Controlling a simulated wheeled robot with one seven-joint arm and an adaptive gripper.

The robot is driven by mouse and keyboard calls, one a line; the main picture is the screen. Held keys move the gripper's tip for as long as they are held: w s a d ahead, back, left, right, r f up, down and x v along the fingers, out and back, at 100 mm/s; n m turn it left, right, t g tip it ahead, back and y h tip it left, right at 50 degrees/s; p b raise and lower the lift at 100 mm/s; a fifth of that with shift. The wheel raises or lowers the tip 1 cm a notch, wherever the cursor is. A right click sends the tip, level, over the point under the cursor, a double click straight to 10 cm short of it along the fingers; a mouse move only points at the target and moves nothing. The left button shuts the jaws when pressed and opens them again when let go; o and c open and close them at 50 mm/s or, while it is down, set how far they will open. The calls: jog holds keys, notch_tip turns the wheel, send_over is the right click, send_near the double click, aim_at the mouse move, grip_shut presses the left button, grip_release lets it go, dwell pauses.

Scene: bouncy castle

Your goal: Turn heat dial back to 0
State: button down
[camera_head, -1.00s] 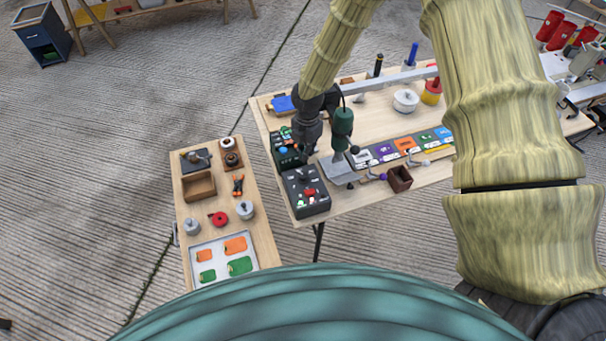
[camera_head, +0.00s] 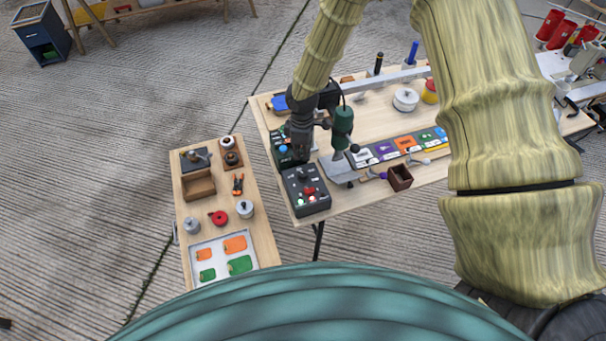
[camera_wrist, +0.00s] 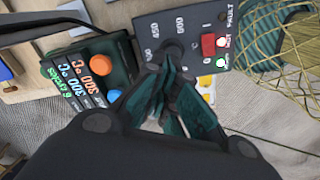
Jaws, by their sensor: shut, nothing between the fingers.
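The heat dial is a dark round knob (camera_wrist: 173,52) on a dark control box (camera_wrist: 205,22), with 450 and 600 printed near it in the wrist view. My gripper (camera_wrist: 171,66) is shut and empty, with its teal fingertips right at the dial and covering part of it. I cannot tell whether they touch it. The dial's pointer is too unclear to read.
A green tool (camera_head: 342,122) hangs over a grey plate (camera_head: 338,170) to the right. A small brown box (camera_head: 400,178) is farther right. A side table (camera_head: 262,240) stands left, across a gap.

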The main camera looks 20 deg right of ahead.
aim_at(303, 175)
jog(key=m, duration=0.4)
jog(key=a+m, duration=0.1)
jog(key=m, duration=0.1)
jog(key=shift+s+r, duration=0.1)
jog(key=shift+s, duration=0.2)
jog(key=shift+s+a+f+m+b, duration=0.3)
jog(key=shift+f+m+b, duration=0.6)
jog(key=shift+m, duration=2.15)
jog(key=shift+s+a+f+m+b, duration=0.25)
jog(key=shift+a+f+m+b, duration=0.6)
jog(key=shift+m, duration=2.25)
jog(key=shift+s+d+f+m+b, duration=0.2)
jog(key=shift+f+m+b, duration=0.75)
jog(key=shift+m, duration=2.1)
jog(key=shift+s+a+f, duration=0.15)
jog(key=shift+s+f, duration=0.15)
jog(key=shift+f, duration=0.25)
